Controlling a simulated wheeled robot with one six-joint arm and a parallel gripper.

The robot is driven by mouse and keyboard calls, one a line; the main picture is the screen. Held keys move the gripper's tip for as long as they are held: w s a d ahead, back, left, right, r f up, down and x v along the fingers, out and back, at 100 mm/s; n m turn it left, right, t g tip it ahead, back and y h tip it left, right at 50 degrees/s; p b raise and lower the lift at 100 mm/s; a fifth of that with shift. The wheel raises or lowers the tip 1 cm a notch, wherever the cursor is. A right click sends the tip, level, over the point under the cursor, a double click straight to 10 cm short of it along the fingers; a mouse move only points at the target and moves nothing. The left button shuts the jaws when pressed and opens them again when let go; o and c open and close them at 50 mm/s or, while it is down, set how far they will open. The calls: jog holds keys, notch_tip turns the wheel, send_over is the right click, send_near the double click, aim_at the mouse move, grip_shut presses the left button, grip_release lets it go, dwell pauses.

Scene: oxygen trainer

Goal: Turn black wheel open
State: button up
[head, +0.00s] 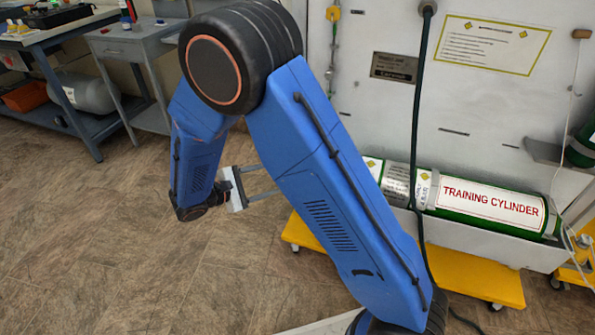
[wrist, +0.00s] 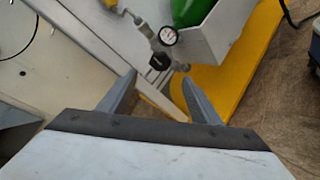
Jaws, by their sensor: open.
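In the wrist view, a small black wheel (wrist: 157,61) sits on a metal valve fitting below a round white gauge (wrist: 168,35). The fitting is near the end of a green cylinder (wrist: 192,8). My gripper (wrist: 158,80) is open and empty, its two fingers pointing toward the fitting. The wheel appears between and just beyond the fingertips, with no contact visible. In the head view, my gripper's palm (head: 236,189) shows, but my arm hides the fingertips and the wheel. The green training cylinder (head: 490,208) lies on its side there.
A yellow wheeled base (head: 470,279) carries the cylinder in front of a pale panel (head: 480,120). A dark hose (head: 417,120) hangs down the panel. A grey side table (head: 135,45) and workbench stand at the left. The floor at left is clear.

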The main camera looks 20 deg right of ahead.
jog(key=x, duration=1.3)
jog(key=shift+d, duration=0.2)
jog(key=c, duration=1)
